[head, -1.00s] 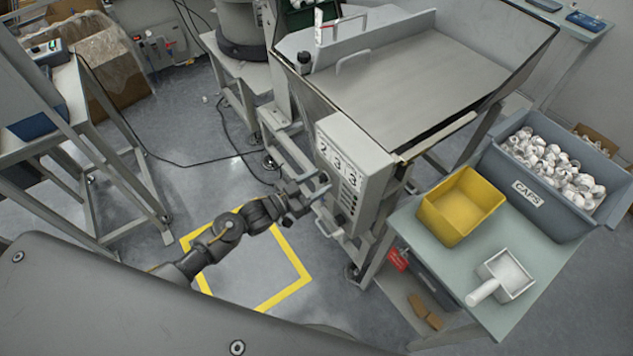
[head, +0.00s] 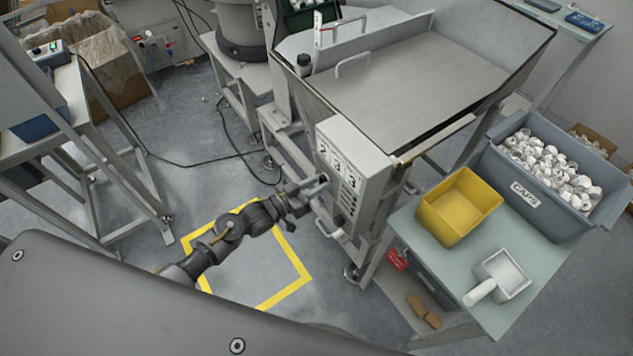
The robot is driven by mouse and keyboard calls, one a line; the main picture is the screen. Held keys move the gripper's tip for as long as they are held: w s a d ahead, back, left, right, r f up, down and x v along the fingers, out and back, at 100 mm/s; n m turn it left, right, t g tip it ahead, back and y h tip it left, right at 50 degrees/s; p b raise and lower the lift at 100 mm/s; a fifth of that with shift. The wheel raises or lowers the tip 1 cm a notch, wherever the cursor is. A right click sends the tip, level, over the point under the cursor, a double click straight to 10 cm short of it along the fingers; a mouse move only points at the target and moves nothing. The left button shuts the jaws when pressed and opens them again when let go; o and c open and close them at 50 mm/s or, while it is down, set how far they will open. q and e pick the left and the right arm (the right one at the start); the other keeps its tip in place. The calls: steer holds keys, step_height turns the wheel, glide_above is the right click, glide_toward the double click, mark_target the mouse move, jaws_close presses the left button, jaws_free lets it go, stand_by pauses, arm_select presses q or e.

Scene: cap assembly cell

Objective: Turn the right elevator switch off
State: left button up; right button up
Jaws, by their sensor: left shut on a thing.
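The grey control box (head: 372,172) is fixed to the front of the hopper machine. Its front panel carries a row of white plates with dark markings (head: 338,163) and a column of small dark controls (head: 348,196). My left gripper (head: 320,184) is at the panel's left part, just below the white plates. It is shut on a small switch there, which its fingers hide. Which way the switch points, and its label, cannot be made out. My right gripper is out of view.
A table (head: 415,226) at the right bears a yellow bin (head: 447,222), a white scoop (head: 505,275) and a grey CAPS bin (head: 545,205). A yellow floor square (head: 285,297) lies below my left arm. Free floor lies left of the box.

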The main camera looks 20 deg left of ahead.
arm_select(q)
steer(key=n+p, duration=0.1)
steer(key=n, duration=0.3)
steer(key=shift+s+d+r+p, duration=0.1)
steer(key=shift+r+p, duration=0.05)
steer(key=shift+p, duration=0.25)
steer(key=shift+n+p, duration=0.45)
steer(key=shift+n, duration=0.75)
steer(key=o, duration=1)
steer(key=b+v, duration=0.1)
steer(key=v, duration=1)
steer(key=shift+d+b, duration=0.1)
steer(key=shift+b, duration=0.3)
